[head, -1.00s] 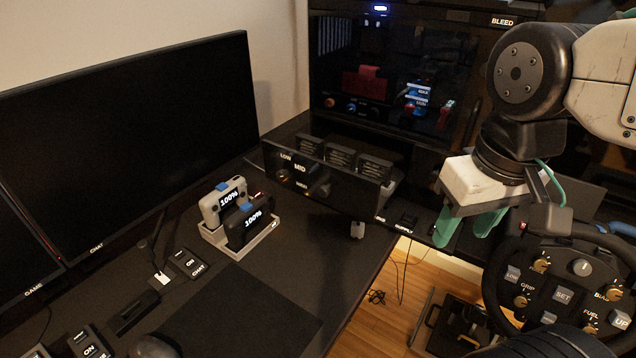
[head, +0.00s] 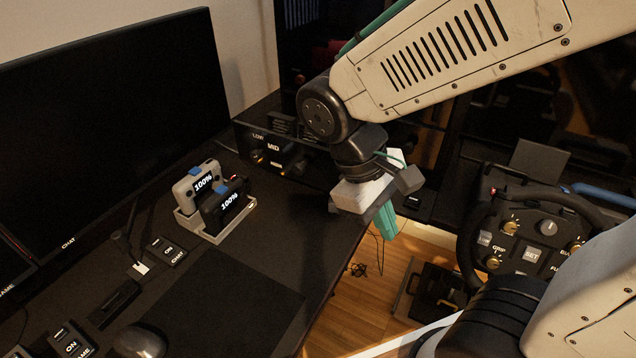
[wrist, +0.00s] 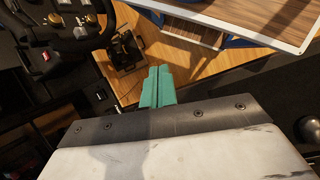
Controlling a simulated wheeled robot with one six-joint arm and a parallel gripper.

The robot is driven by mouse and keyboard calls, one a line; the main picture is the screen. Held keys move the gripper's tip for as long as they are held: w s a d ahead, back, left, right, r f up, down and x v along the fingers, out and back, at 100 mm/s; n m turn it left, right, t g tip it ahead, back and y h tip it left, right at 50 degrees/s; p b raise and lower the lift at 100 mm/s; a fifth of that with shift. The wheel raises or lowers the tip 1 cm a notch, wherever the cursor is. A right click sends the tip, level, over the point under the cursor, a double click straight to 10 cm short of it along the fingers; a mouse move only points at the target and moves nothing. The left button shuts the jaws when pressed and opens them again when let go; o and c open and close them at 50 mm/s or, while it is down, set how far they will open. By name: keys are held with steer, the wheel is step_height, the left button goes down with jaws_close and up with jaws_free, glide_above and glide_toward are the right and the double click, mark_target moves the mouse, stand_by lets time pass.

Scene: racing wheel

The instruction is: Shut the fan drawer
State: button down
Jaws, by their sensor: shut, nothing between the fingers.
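The fan drawer (head: 270,150) is a dark front with a LOW, MID label and knobs, at the back of the desk in the head view. It stands out from the cabinet behind it; my arm hides its right part. My gripper (head: 386,224) has green fingers, pointing down, in front of and to the right of the drawer front, apart from it as far as I can tell. The fingers are together and empty in the wrist view (wrist: 158,88). The drawer does not show clearly in the wrist view.
A dock (head: 218,233) with two devices reading 100% stands on the desk left of my gripper. A large monitor (head: 110,130) is at the left. A racing wheel (head: 530,245) is at the right. Wooden floor lies below the desk's right edge.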

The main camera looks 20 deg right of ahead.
steer(key=w+a+f+n+h, duration=0.2)
steer(key=w+f+n+h, duration=0.1)
steer(key=f+n+h, duration=0.25)
steer(key=n+t+h, duration=0.4)
steer(key=n+t, duration=1.1)
steer(key=n, duration=0.1)
glide_toward(325, 176)
steer(key=shift+m, duration=0.35)
steer(key=x, duration=0.6)
steer(key=shift+w+d, duration=0.25)
steer(key=shift+d, duration=0.1)
